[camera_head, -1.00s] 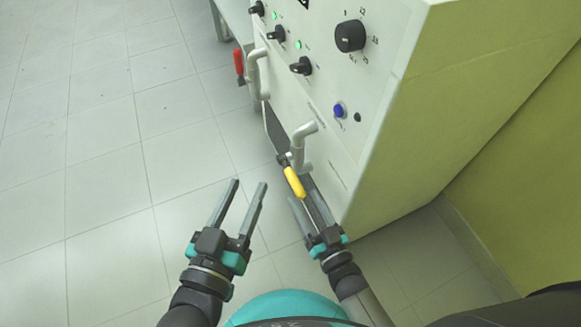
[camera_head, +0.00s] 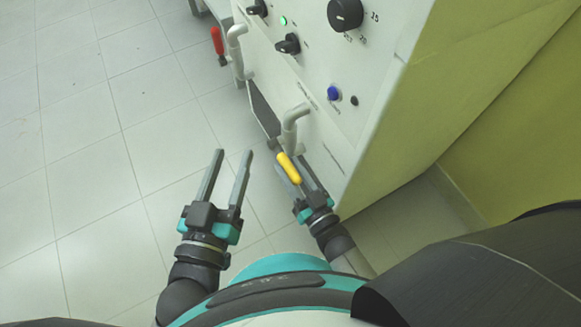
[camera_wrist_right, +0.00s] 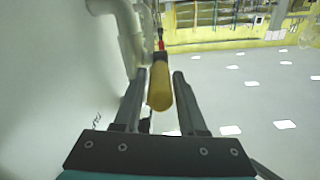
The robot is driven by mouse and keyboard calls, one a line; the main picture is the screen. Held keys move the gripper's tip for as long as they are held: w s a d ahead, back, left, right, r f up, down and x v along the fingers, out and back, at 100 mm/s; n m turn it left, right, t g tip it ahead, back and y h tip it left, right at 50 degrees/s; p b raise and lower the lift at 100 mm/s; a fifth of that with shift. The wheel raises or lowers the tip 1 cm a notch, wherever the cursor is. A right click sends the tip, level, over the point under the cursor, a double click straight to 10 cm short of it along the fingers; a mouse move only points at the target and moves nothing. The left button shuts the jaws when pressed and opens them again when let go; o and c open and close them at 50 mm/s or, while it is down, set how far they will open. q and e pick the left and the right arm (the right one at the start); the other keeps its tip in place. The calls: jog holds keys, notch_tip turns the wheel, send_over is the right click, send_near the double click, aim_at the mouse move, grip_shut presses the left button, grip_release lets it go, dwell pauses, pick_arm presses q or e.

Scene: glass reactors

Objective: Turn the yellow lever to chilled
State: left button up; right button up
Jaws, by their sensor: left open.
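The yellow lever (camera_head: 289,168) hangs below a white bent pipe (camera_head: 294,125) on the front of the white panel. In the head view my right gripper (camera_head: 291,167) is at the lever, its fingers pointing toward the panel's lower edge. In the right wrist view the yellow lever (camera_wrist_right: 160,88) lies between the open fingers of my right gripper (camera_wrist_right: 160,74). My left gripper (camera_head: 233,153) is open and empty, left of the lever over the floor.
A red lever (camera_head: 217,42) hangs by another white pipe (camera_head: 236,45) further back. The panel has black knobs (camera_head: 345,14) and a blue button (camera_head: 334,93). A yellow-green wall (camera_head: 520,130) stands at the right. The tiled floor (camera_head: 100,150) at left is clear.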

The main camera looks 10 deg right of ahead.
grip_shut()
jog(key=shift+w, duration=0.1)
dwell(0.9)
